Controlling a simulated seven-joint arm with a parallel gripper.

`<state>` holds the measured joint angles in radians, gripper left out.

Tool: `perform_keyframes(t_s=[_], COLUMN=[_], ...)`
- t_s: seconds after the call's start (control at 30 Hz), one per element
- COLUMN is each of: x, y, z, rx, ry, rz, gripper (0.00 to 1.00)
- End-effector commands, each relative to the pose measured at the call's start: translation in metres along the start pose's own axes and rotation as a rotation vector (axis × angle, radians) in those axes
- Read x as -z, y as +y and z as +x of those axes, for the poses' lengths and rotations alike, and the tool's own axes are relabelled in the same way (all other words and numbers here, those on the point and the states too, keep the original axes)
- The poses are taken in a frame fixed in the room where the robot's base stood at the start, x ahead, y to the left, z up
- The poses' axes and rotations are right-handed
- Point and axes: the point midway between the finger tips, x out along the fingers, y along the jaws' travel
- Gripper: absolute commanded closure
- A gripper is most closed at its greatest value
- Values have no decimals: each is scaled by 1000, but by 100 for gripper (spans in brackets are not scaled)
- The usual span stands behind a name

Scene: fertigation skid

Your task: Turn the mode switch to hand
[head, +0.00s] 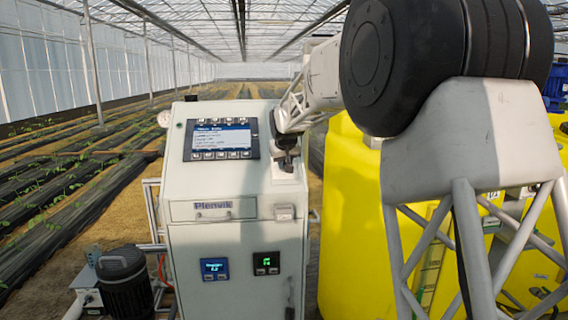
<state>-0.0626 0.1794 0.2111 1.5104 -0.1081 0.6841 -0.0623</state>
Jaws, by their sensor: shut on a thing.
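A pale grey control cabinet (240,240) stands in the middle of the head view. My gripper (287,164) is at the upper right of its sloped front panel, just right of the display. It points down at the panel and is shut on the mode switch, which is mostly hidden behind the fingers. I cannot read the switch's position or its labels from here.
The display (221,139) with button rows is left of my gripper. A drawer-like plate (213,209), a small grey fitting (284,212) and two digital readouts (215,269) (266,263) are lower down. Yellow tanks (350,230) stand close on the right. A black motor (124,280) is lower left.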

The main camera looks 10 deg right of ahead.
Motion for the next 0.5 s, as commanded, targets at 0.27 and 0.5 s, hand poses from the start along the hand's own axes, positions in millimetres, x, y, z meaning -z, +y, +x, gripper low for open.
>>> perform_keyframes(t_s=[0.27,0.5], x=[0,0], y=[1,1], z=[-1,0], rx=[26,35], ry=[1,1], rz=[151,198], gripper=[100,100])
